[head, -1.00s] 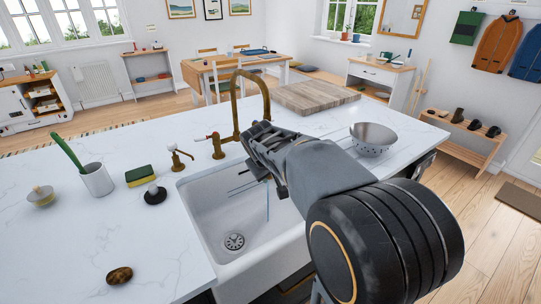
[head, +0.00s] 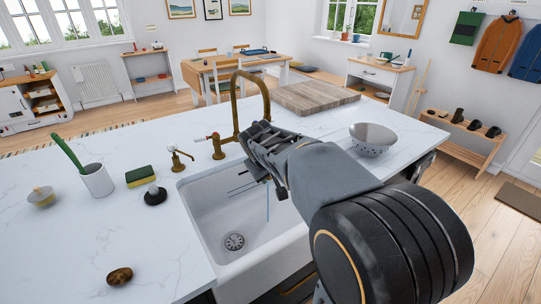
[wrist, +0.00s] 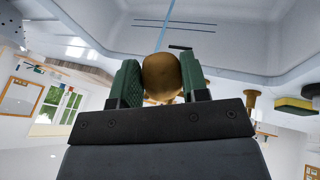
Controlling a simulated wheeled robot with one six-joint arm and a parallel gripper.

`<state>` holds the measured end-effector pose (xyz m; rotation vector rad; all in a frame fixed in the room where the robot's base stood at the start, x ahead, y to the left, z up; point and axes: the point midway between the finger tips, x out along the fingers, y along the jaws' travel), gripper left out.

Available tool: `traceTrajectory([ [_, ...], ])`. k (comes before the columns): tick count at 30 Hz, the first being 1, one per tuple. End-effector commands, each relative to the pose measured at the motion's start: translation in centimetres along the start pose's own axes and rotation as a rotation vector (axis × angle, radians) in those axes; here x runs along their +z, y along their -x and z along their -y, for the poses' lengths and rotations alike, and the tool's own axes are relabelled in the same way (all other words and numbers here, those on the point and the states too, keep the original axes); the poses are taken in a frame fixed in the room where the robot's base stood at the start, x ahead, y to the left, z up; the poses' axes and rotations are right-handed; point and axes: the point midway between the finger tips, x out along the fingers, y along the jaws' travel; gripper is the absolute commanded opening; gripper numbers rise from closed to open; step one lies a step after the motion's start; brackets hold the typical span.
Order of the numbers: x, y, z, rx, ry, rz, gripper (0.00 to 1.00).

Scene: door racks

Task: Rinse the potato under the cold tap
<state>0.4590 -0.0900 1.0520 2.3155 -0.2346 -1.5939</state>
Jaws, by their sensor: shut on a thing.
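My gripper (wrist: 161,82) is shut on a brown potato (wrist: 161,75), held between its two green-padded fingers in the wrist view. In the head view my gripper (head: 262,160) is over the white sink (head: 215,215), close to the brass gooseneck tap (head: 236,105), and the potato is hidden. A thin blue stream of water (head: 267,205) falls into the sink below my gripper. In the wrist view the stream (wrist: 167,25) lines up with the potato; I cannot tell exactly where it meets it. A brass lever with a red mark (head: 214,140) stands beside the tap.
Left of the sink are a brass dispenser (head: 179,158), a black-based stopper or brush (head: 155,194), a green-yellow sponge (head: 140,176), a white cup (head: 97,180) and a brown oval thing (head: 119,276). A colander (head: 372,140) and wooden board (head: 315,97) stand to the right.

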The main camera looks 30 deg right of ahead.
Motion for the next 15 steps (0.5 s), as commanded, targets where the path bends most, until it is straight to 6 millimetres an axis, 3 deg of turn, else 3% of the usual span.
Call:
traceTrajectory([
  [15,1.3,4.6,1.4,0.0,0.0,-0.001,0.15],
])
